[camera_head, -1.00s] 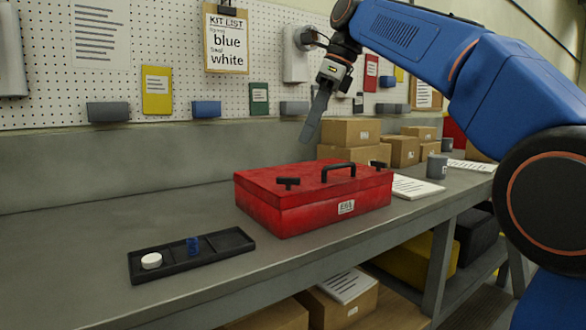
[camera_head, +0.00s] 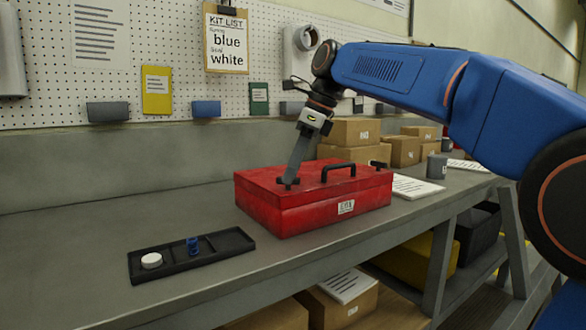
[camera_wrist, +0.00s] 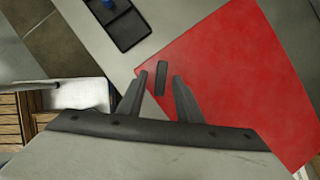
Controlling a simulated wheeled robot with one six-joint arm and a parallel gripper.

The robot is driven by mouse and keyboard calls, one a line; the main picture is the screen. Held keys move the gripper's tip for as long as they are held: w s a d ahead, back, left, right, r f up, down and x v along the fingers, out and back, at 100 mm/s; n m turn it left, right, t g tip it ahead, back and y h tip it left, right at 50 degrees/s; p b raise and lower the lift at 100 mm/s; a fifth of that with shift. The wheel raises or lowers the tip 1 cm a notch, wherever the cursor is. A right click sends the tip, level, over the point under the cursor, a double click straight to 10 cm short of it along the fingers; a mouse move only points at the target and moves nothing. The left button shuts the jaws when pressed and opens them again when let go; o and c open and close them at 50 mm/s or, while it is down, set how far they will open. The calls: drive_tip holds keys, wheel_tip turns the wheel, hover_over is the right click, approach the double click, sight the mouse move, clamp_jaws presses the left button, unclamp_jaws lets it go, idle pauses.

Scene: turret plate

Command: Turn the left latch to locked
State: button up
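A closed red toolbox (camera_head: 315,200) stands on the workbench, and its red lid (camera_wrist: 245,75) fills much of the wrist view. The left latch (camera_head: 281,181) is a dark bar on the lid's left part, partly hidden by my gripper in the head view. In the wrist view the left latch (camera_wrist: 161,80) shows between my fingertips, with a gap on each side. My gripper (camera_head: 289,182) is open and points down at this latch; in the wrist view its fingers (camera_wrist: 160,75) are spread and empty. The right latch (camera_head: 378,164) sits at the lid's right end.
A black carry handle (camera_head: 338,170) stands on the lid just right of my gripper. A black tray (camera_head: 215,250) with a white disc (camera_head: 151,261) and a blue piece (camera_head: 192,245) lies to the left. Cardboard boxes (camera_head: 350,131) stand behind the toolbox.

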clamp_jaws()
drive_tip(key=shift+w+f+n, duration=0.1)
drive_tip(key=shift+n, duration=0.3)
drive_tip(key=n+g, duration=0.1)
drive_tip(key=n, duration=0.2)
drive_tip(key=shift+w+n+g, duration=0.2)
drive_tip(key=shift+n+g, duration=0.2)
drive_tip(key=shift+w+a+n+g+h, duration=0.15)
drive_tip(key=shift+n+g, duration=0.25)
drive_tip(key=shift+n, duration=0.6)
drive_tip(key=shift+s+d+n+g+h, duration=0.1)
drive_tip(key=shift+n+g+h, duration=0.25)
drive_tip(key=shift+n, duration=0.65)
unclamp_jaws()
